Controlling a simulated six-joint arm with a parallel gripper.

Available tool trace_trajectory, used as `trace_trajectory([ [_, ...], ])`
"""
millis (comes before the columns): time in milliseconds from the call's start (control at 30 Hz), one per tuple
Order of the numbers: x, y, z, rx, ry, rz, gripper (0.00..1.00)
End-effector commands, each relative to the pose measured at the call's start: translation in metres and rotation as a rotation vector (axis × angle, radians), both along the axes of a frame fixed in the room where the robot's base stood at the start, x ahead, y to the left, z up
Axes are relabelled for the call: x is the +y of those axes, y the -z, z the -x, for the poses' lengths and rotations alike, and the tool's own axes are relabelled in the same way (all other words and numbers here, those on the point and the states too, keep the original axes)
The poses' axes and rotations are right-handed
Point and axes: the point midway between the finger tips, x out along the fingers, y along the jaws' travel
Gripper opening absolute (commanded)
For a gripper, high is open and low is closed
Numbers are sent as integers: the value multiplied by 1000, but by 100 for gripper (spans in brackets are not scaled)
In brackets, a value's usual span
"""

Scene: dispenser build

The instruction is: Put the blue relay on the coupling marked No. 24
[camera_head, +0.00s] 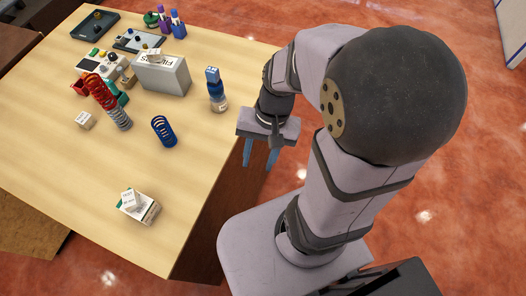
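Blue items on the wooden table include an open coil-like piece (163,131) standing alone near the middle, and a dark blue upright piece (213,88) on a pale base nearer my arm. I cannot tell for sure which is the blue relay. No marking No. 24 is readable, so I cannot tell which thing is the coupling. My gripper (259,162) hangs at the table's right edge, to the right of both blue pieces. Its two bluish fingers are apart with nothing visible between them.
A grey box (161,75) with a lettered top stands at the back. Red and grey coils (108,102) stand to its left. Small white boxes lie at left (86,120) and front (138,207). Dark trays (94,25) are at the far left. The table (195,180) is clear at front right.

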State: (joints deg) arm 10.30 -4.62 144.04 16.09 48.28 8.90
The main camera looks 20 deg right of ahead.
Motion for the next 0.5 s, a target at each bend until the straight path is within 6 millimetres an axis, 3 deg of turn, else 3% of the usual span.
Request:
trace_trajectory([
  [100,-7,4,-1,-71,-286,112,37],
  [200,-12,5,-5,-109,-438,168,37],
  [500,-15,5,-8,-134,-537,204,37],
])
